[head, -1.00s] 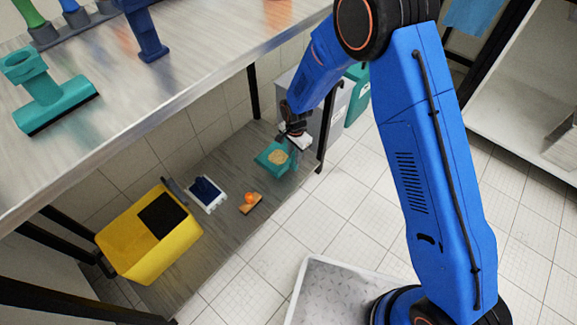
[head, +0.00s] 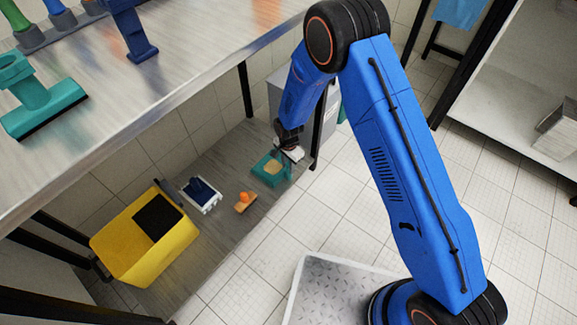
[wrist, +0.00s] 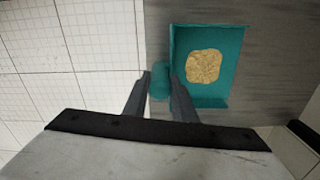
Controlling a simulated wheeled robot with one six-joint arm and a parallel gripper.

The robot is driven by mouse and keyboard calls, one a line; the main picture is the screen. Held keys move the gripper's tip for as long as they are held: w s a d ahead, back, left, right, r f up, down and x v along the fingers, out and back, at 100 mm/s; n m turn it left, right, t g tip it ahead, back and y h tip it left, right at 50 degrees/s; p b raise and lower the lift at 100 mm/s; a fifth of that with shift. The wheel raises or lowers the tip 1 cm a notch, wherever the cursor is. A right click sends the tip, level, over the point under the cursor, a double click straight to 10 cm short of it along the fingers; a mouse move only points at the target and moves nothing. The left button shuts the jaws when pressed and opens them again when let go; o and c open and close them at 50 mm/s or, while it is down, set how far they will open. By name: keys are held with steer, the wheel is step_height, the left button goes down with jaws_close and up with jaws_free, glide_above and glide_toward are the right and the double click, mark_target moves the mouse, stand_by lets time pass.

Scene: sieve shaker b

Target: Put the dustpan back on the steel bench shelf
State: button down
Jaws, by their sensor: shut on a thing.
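The teal dustpan (head: 268,168) has a beige heap in its pan and is over the grey lower shelf (head: 228,210) of the steel bench. In the wrist view the dustpan (wrist: 212,98) lies flat to the view, its handle (wrist: 160,82) pointing left. My gripper (wrist: 160,76) is shut on that handle, with a finger on each side. In the head view my gripper (head: 289,154) is at the shelf's far end, partly hidden by the wrist. I cannot tell whether the dustpan touches the shelf.
An orange-knobbed brush (head: 245,202), a white-and-blue item (head: 201,194) and a yellow bucket (head: 145,238) stand on the shelf. A black bench leg (head: 318,130) is close right of my gripper. A grey tray (head: 335,290) is in front.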

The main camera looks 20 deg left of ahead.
steer(key=shift+f, duration=0.1)
steer(key=c, duration=1.5)
jaws_free()
steer(key=shift+o, duration=0.2)
step_height(320, 180, up, 12)
